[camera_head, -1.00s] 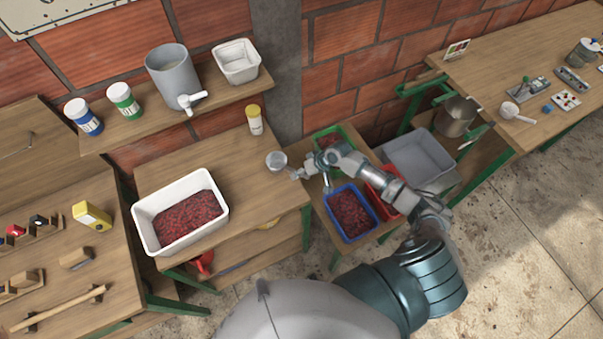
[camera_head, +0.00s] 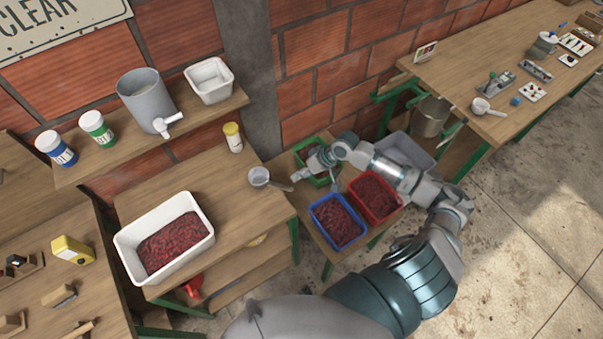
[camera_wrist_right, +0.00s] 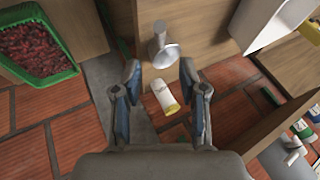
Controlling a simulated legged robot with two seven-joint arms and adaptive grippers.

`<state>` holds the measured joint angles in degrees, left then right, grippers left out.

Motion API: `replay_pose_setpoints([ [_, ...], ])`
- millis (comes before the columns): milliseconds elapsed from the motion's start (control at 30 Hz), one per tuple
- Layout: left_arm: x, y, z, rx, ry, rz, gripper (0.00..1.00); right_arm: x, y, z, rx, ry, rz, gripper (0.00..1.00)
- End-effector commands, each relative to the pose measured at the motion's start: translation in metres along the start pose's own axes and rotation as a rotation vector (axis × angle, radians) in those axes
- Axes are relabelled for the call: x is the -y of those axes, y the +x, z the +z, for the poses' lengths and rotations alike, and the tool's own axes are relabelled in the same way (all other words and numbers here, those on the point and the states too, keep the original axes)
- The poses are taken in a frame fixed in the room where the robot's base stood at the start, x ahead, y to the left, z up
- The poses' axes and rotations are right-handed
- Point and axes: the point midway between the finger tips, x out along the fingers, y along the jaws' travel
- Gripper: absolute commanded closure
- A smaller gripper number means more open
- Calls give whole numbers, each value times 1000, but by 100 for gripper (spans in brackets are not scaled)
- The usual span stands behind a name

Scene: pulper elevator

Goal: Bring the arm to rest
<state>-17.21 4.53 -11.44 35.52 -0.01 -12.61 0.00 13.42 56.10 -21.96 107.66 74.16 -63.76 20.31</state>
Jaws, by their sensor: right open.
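My right arm reaches in from the lower right in the head view. Its gripper (camera_head: 300,173) is above the crate table, near the green crate (camera_head: 332,178) and beside the metal scoop's handle. In the right wrist view the gripper (camera_wrist_right: 160,75) has its two blue-padded fingers spread, with nothing between them. The metal scoop (camera_head: 259,176) rests at the right edge of the wooden table (camera_head: 215,160); it also shows beyond the fingers in the wrist view (camera_wrist_right: 166,54). My left gripper is not in view.
A blue crate (camera_head: 317,215) and a red crate (camera_head: 398,208) of red cherries stand below my forearm. A grey bin (camera_head: 410,150) is behind it. A white tub (camera_head: 126,244) of cherries and a yellow-capped bottle (camera_head: 234,138) stand on the wooden table.

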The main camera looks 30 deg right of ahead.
Motion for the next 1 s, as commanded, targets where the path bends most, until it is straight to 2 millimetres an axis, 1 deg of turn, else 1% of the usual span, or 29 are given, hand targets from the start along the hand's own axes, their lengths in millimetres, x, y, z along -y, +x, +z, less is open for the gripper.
replay_pose_setpoints([
  [267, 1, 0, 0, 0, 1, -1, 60, -1, 0, 1, 1, -1, -2, 58],
  [367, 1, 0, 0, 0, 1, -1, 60, 5, 11, 12, 15, -26, -3, 58],
  [467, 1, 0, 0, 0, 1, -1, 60, 23, 36, 45, 45, -100, 3, 58],
  [533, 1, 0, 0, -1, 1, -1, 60, 43, 58, 81, 64, -177, 18, 58],
  [600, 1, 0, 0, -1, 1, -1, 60, 62, 73, 116, 69, -241, 50, 58],
  [633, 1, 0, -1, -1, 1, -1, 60, 68, 76, 127, 66, -260, 68, 58],
  [700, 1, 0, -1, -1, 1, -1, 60, 76, 78, 148, 60, -287, 114, 58],
  [800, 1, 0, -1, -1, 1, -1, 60, 82, 75, 172, 56, -295, 177, 58],
  [867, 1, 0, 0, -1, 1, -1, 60, 83, 71, 184, 56, -291, 215, 58],
  [1000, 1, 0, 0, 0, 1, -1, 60, 80, 57, 209, 66, -260, 307, 58],
])
